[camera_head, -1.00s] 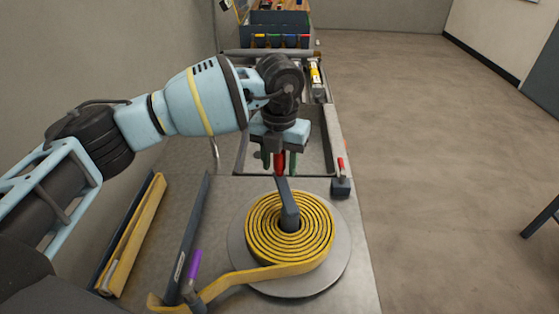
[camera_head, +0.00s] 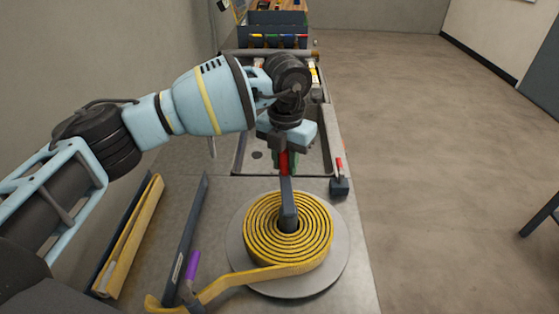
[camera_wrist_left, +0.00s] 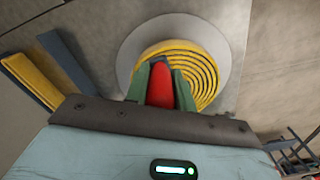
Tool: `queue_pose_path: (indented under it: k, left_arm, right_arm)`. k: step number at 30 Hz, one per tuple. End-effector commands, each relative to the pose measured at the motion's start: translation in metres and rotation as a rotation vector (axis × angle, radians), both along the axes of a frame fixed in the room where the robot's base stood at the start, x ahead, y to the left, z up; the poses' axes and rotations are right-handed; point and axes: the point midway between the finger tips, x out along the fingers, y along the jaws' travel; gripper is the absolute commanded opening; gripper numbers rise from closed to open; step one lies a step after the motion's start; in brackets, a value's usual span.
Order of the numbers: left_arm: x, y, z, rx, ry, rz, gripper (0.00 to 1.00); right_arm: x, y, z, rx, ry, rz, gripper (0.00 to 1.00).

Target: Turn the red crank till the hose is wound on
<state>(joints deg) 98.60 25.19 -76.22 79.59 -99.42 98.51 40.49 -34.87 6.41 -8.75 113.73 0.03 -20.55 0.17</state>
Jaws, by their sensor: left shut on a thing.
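The yellow hose (camera_head: 262,232) lies coiled in several turns on a round grey plate (camera_head: 334,262), with its loose end trailing to the lower left of the bench. A dark crank arm (camera_head: 288,205) rises from the coil's centre and points away from me. The red crank handle (camera_head: 283,163) stands at its far end. My left gripper (camera_head: 284,160) is shut on the red handle from above. In the left wrist view the red handle (camera_wrist_left: 160,86) sits between the green fingers, with the hose coil (camera_wrist_left: 200,62) behind it. My right gripper is not in view.
A purple-topped lever (camera_head: 193,264) and a long dark rail (camera_head: 190,228) stand left of the coil. A flat folded yellow strip (camera_head: 132,240) lies farther left. A small red-topped switch (camera_head: 340,178) is at the right edge. A sink (camera_head: 243,150) lies behind.

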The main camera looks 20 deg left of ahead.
Motion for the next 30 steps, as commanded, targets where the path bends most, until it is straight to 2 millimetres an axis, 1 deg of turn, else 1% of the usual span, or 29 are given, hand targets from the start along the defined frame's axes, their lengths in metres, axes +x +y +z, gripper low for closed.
queue_pose_path:
  k: [9,16,23,30]
  left_arm:
    - [0.006,-0.027,-0.001,0.001,0.001,-0.291,0.00]
    - [0.006,-0.047,0.000,0.001,0.000,-0.511,0.00]
    - [0.001,-0.067,0.000,0.001,-0.001,-0.729,0.00]
    - [-0.009,-0.086,0.000,0.000,0.000,-0.959,0.00]
  right_arm:
    - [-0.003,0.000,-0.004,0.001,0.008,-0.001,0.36]
    - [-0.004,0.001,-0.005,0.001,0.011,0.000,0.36]
    - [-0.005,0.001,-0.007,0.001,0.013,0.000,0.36]
    - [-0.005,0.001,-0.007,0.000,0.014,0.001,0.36]
